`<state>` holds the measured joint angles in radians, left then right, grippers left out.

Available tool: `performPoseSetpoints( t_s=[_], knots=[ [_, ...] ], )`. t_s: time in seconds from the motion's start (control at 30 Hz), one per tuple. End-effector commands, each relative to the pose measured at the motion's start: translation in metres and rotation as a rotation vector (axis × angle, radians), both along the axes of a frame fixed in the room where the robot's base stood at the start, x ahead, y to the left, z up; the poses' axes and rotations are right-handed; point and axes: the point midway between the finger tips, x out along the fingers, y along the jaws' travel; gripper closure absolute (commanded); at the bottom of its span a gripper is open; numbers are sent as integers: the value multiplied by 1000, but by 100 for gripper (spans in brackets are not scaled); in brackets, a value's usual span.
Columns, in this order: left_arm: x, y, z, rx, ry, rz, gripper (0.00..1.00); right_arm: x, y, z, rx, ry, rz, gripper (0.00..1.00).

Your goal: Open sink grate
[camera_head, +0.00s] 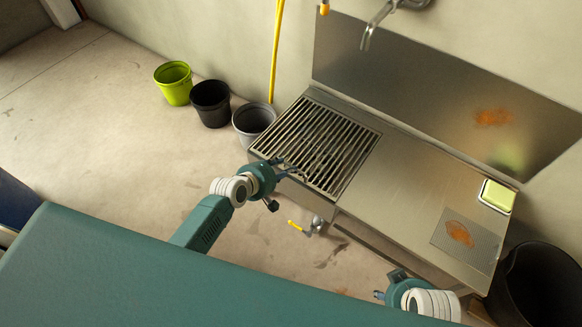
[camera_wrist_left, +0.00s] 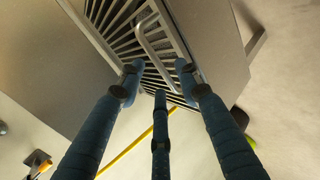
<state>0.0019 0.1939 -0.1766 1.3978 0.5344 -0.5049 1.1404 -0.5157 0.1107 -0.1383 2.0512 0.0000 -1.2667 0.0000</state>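The sink grate (camera_head: 318,146) is a panel of metal bars lying closed over the left end of the steel sink bench (camera_head: 400,178). In the left wrist view the grate (camera_wrist_left: 112,18) carries a bent grey handle (camera_wrist_left: 150,48). My left gripper (camera_head: 287,170) is at the grate's front edge. In the wrist view its fingers (camera_wrist_left: 158,78) are spread, with the handle's near end between and beyond the tips. Nothing is held; whether the fingers touch the handle is unclear. My right gripper (camera_head: 381,294) is low in front of the bench, its fingers mostly hidden.
A yellow-handled valve (camera_head: 303,227) sits below the bench front. Green (camera_head: 174,83), black (camera_head: 211,103) and grey (camera_head: 254,119) buckets stand left of the bench. A faucet (camera_head: 378,20) hangs above. A sponge dish (camera_head: 497,196) and a black bin (camera_head: 540,288) are at right.

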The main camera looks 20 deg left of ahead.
Motion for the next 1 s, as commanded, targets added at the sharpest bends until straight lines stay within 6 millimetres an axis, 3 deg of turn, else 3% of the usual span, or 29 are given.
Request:
performPoseSetpoints(
  t_s=[0.67, 1.0],
  knots=[
    [24, -9, -20, -1, -2, 0, 66, -8, -3, 80, 2, -43, -5, 60],
    [41, -15, -35, -1, -1, -1, 66, -13, -4, 84, 2, -51, -7, 60]
  ],
)
